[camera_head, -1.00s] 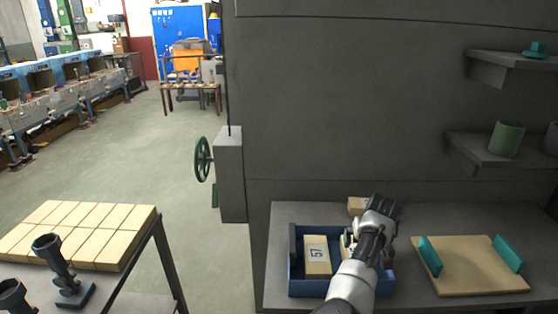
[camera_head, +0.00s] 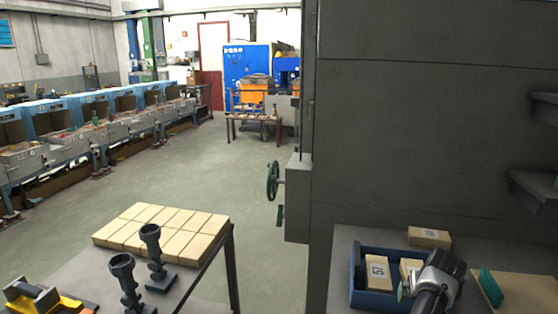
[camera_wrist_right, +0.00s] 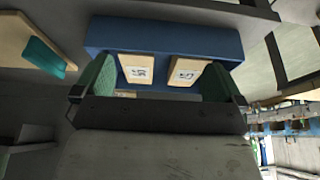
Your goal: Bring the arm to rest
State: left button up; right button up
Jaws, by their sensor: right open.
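My right gripper (camera_head: 425,285) is at the right end of a blue tray (camera_head: 390,302) on the grey bench. In the right wrist view its green-padded fingers (camera_wrist_right: 157,82) stand wide apart, with nothing held between them. The tray (camera_wrist_right: 160,35) appears beyond the fingers there, holding two pale labelled blocks, one on the left (camera_wrist_right: 137,70) and one on the right (camera_wrist_right: 187,73). In the head view one block (camera_head: 377,272) is clear and another (camera_head: 410,268) is partly hidden by my gripper. My left gripper is not in view.
A pale box (camera_head: 429,237) lies behind the tray. Grey shelves (camera_head: 535,188) jut from the dark wall above. At left, a table holds pale blocks (camera_head: 160,232) and dark stands (camera_head: 124,280).

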notch_tip(320, 180, down, 13)
jog(key=a+n+h+b, duration=0.1)
jog(key=b, duration=0.1)
jog(key=s+a+f+n+b, duration=0.1)
jog(key=s+a+f, duration=0.1)
jog(key=s+f, duration=0.5)
jog(key=s+a+f+n+b, duration=0.1)
jog(key=s+a+f+b, duration=0.2)
jog(key=f, duration=0.7)
jog(key=s+a+f+n, duration=0.1)
jog(key=s+a+f, duration=0.1)
jog(key=s+f, duration=0.55)
pick_arm(q)
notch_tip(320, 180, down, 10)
jog(key=b, duration=0.3)
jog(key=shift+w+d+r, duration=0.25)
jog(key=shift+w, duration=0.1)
pick_arm(e)
jog(key=s+a+f+g, duration=0.1)
jog(key=s+f, duration=0.5)
jog(key=s, duration=0.6)
jog(key=s+a+f+g+y, duration=0.1)
jog(key=s+a+f, duration=0.1)
jog(key=s+f, duration=0.5)
jog(key=s+a+f+n+g+y, duration=0.1)
jog(key=s+f, duration=0.6)
jog(key=s, duration=1.1)
jog(key=shift+s+a, duration=0.35)
jog(key=shift+a, duration=0.05)
